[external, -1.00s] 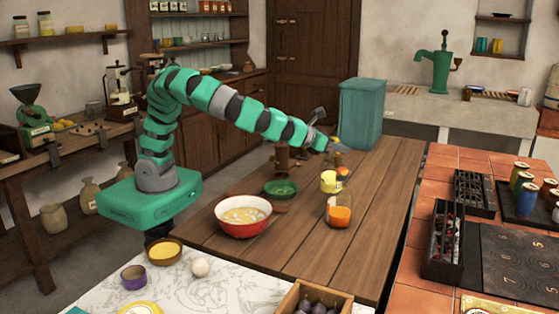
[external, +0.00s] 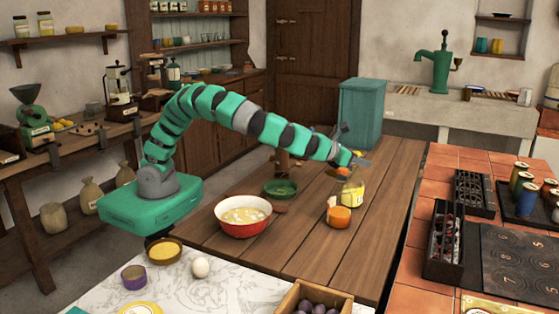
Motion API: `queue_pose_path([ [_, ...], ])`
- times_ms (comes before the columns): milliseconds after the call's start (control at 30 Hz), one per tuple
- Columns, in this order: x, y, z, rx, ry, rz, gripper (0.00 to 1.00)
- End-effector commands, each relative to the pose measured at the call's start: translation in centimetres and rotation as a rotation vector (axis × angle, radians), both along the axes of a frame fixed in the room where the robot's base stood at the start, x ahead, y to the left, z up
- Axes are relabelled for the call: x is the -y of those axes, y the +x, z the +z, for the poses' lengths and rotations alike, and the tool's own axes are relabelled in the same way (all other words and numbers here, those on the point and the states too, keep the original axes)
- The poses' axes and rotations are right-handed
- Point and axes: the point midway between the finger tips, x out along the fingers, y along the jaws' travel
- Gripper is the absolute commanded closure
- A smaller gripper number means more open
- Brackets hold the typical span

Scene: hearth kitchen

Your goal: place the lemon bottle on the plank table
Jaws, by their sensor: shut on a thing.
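The lemon bottle (external: 353,192), with a yellow body or label, hangs below or stands under my gripper (external: 356,163) over the plank table (external: 300,245). My gripper is shut on its upper part, though the fingers are small and the grip itself is hard to see. The bottle looks upright. I cannot tell whether its base touches the planks. A jar with orange content (external: 339,216) stands just in front and to the left of it, overlapping it in the view. A small orange thing (external: 343,171) shows beside the fingers.
A red bowl (external: 243,229) and a green bowl (external: 281,189) stand on the table's left part. A teal bin (external: 362,112) stands at its far end. The right and front planks are clear. The tiled counter (external: 430,240) lies to the right.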

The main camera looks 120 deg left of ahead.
Motion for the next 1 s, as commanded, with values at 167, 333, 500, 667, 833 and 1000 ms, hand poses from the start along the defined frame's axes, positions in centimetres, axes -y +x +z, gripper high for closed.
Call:
queue_pose_path([
  [167,0.0,0.0,-0.3,0.002,0.000,-0.001,1.00],
  [333,0.0,0.0,-0.4,0.002,0.000,-0.001,1.00],
  [500,0.0,0.0,-0.5,0.002,0.000,-0.001,0.48],
  [667,0.0,0.0,-0.5,0.001,-0.001,-0.001,0.48],
  [833,0.3,-0.2,-0.2,0.000,0.000,-0.001,0.48],
  [1000,1.5,-1.5,0.7,0.000,0.001,-0.001,0.48],
])
